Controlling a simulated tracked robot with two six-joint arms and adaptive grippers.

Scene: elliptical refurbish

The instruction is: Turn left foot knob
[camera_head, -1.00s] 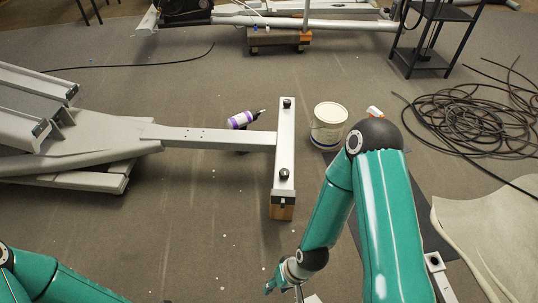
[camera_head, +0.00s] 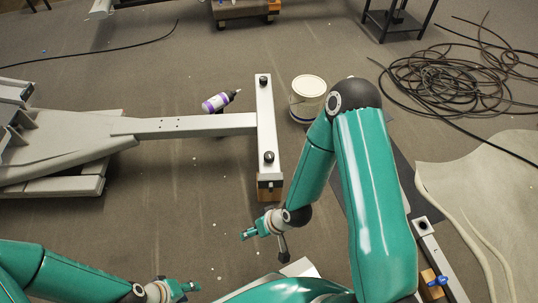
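A grey foot crossbar (camera_head: 265,118) stands at the end of a long grey beam (camera_head: 190,126). It bears one black knob (camera_head: 263,81) at its far end and another black knob (camera_head: 268,157) at its near end. I cannot tell which is the left foot knob. My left gripper (camera_head: 183,289) is at the bottom edge, well short of the crossbar and apart from both knobs. My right gripper (camera_head: 252,231) hangs just nearer than the crossbar's near end, apart from the knob. Both grippers look small, and their finger gaps are unclear. I see nothing held.
A wooden block (camera_head: 269,192) is under the crossbar's near end. A purple-labelled bottle (camera_head: 216,102) lies beside the beam, and a white bucket (camera_head: 308,97) stands right of the crossbar. Coiled black cable (camera_head: 445,85) lies at right. Floor left of my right gripper is mostly clear.

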